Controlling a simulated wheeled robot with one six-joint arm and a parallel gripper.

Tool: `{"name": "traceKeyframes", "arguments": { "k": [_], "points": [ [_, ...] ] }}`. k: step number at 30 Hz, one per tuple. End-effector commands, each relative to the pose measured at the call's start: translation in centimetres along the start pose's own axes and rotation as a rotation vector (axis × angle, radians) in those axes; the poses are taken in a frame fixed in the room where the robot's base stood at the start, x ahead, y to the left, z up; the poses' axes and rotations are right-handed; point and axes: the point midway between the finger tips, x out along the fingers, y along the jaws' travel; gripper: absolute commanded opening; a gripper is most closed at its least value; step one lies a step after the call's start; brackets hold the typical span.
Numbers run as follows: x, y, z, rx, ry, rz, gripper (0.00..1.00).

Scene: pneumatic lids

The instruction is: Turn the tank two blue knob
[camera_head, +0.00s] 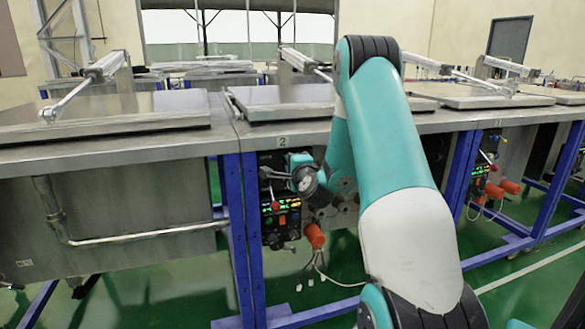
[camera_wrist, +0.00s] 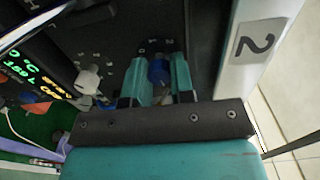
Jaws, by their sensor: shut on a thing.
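The tank two control panel (camera_head: 283,228) hangs under the steel bench by the "2" label (camera_head: 282,142); the label also shows in the wrist view (camera_wrist: 257,43). In the wrist view the blue knob (camera_wrist: 158,72) sits on the black panel between the two teal fingers of my gripper (camera_wrist: 158,80). The fingers are shut on the knob, one on each side. In the head view my gripper (camera_head: 299,160) reaches the upper part of the panel, and my wrist hides the blue knob there.
A white knob (camera_wrist: 87,80) and a lit display (camera_wrist: 38,72) lie left of the fingers in the wrist view. A red-tipped lever (camera_head: 275,206) and an orange plug (camera_head: 314,236) are below my gripper. A blue frame leg (camera_head: 248,220) stands close on the left.

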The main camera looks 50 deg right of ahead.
Motion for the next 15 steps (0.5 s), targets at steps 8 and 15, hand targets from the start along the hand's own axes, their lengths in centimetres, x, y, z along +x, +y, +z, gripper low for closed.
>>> {"name": "traceKeyframes", "arguments": {
  "k": [8,15],
  "points": [
    [-0.04,0.2,0.15,-0.228,-0.003,0.0,0.0],
    [-0.05,0.21,0.16,-0.361,-0.004,0.002,0.0]
  ]
}}
